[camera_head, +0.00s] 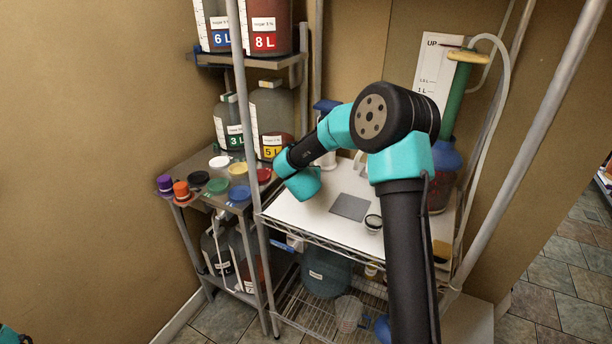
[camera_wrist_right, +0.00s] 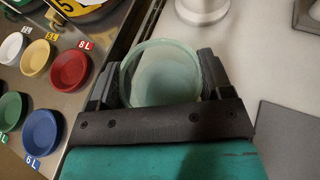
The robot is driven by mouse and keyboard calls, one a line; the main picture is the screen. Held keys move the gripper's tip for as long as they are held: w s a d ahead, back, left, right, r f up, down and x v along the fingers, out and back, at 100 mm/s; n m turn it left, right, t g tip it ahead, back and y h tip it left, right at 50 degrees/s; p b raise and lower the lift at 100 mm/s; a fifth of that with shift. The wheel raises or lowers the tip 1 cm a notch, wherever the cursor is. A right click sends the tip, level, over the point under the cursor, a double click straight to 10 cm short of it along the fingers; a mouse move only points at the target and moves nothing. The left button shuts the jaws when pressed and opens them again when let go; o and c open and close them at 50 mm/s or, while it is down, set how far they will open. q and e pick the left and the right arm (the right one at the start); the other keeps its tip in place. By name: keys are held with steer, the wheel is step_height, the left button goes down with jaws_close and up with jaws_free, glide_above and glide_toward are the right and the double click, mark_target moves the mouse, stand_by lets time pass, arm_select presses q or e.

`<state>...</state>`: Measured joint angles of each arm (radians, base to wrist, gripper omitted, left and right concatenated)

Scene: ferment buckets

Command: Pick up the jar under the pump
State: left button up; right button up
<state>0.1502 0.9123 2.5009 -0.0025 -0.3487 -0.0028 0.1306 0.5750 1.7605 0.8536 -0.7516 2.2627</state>
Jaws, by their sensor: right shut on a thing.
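My right gripper (camera_wrist_right: 157,82) is shut on a pale green, see-through jar (camera_wrist_right: 162,62). In the right wrist view one finger lies on each side of the jar, and its round open mouth faces the camera. In the head view my teal wrist (camera_head: 301,184) hides the jar and fingers, at the left edge of the white shelf top (camera_head: 300,218). A green pump-like tube (camera_head: 458,95) with a yellow top stands in a blue and red vessel at the right. A white round base (camera_wrist_right: 203,10) shows just beyond the jar.
Coloured shallow dishes (camera_wrist_right: 70,69) sit on the metal shelf at the left, near the gripper. A grey square mat (camera_head: 350,207) and a small dark-lidded jar (camera_head: 373,222) are on the white top. A blue-topped bottle (camera_head: 326,107) stands behind my forearm. Rack posts (camera_head: 243,90) rise close by.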

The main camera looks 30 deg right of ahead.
steer(key=shift+r, duration=1.5)
steer(key=s+a+r, duration=0.2)
steer(key=s+a, duration=0.6)
steer(key=s, duration=0.5)
steer(key=shift+s+a, duration=0.2)
steer(key=shift+a, duration=0.15)
